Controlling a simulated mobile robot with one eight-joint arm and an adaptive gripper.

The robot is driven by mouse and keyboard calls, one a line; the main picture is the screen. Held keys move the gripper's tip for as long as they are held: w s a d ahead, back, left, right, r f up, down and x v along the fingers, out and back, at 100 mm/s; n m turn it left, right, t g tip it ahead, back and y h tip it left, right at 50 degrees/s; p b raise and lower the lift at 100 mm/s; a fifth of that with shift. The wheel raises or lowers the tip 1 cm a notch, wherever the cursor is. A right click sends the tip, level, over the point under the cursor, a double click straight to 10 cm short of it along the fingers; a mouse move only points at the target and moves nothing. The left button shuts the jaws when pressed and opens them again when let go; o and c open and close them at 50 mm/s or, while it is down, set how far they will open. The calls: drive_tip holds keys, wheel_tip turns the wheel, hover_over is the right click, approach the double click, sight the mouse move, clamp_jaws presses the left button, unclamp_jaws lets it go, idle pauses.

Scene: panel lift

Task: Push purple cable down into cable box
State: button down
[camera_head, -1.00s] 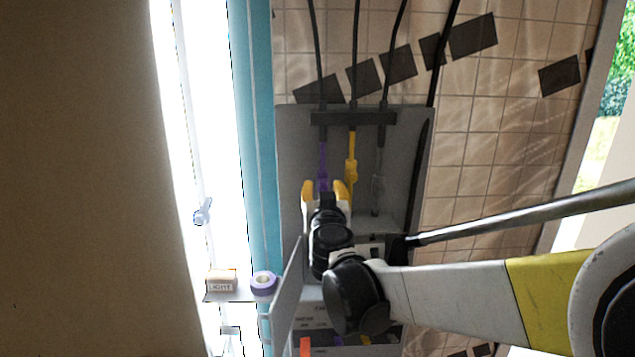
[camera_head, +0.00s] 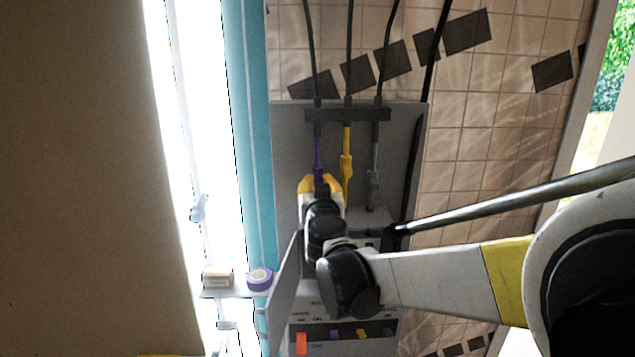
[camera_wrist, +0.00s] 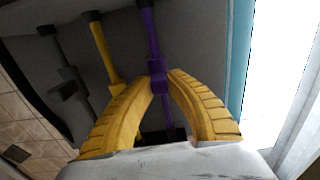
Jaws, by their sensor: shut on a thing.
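The purple cable (camera_head: 318,151) hangs from the dark bar (camera_head: 347,114) at the top of the grey cable box (camera_head: 287,150). My gripper (camera_head: 320,181) is in front of its lower part, pointing up in the head view. In the wrist view the purple cable (camera_wrist: 149,35) runs down between the yellow fingers of my gripper (camera_wrist: 160,82), which are closed around its thicker purple connector (camera_wrist: 156,88). The cable's lower end lies behind the fingers and palm and is mostly hidden. In the head view my gripper covers that end.
A yellow cable (camera_head: 346,165) and a grey cable (camera_head: 373,185) hang just right of the purple one. An open door (camera_head: 284,280) stands at the box's lower left. A small shelf holds a purple tape roll (camera_head: 259,278) and a little box (camera_head: 217,277).

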wheel_tip(320, 180, down, 4)
drive_tip(key=b, duration=0.3)
drive_tip(key=shift+f, duration=0.25)
drive_tip(key=shift+r, duration=0.15)
drive_tip(key=c, duration=1.4)
unclamp_jaws()
drive_tip(key=shift+o, duration=0.5)
drive_tip(key=shift+w, duration=0.15)
drive_tip(key=s, duration=1.2)
drive_tip(key=shift+d, duration=0.1)
